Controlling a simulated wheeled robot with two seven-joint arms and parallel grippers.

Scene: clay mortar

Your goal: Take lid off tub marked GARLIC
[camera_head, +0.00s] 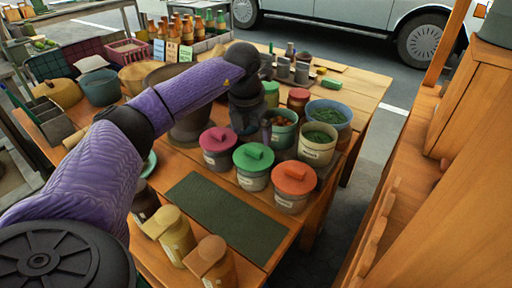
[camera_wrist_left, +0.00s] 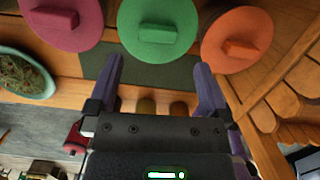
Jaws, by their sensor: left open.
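Three lidded tubs stand in a front row: one with a pink lid (camera_head: 217,139), one with a green lid (camera_head: 253,157) and one with an orange lid (camera_head: 293,178). Their white labels are too small to read, so I cannot tell which is marked GARLIC. My left gripper (camera_head: 254,124) hangs behind and above the row, partly hidden by its own wrist. In the left wrist view the gripper (camera_wrist_left: 158,64) is open and empty, its fingertips pointing toward the green lid (camera_wrist_left: 160,30). The pink lid (camera_wrist_left: 66,20) and the orange lid (camera_wrist_left: 240,42) lie on either side.
Open tubs with green contents (camera_head: 317,137) and reddish contents (camera_head: 282,118) stand close behind. Smaller lidded jars (camera_head: 298,96) are further back. A dark green mat (camera_head: 225,215) lies bare in front. Two yellowish jars (camera_head: 176,232) stand near the front edge. A wooden cabinet (camera_head: 450,200) is at right.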

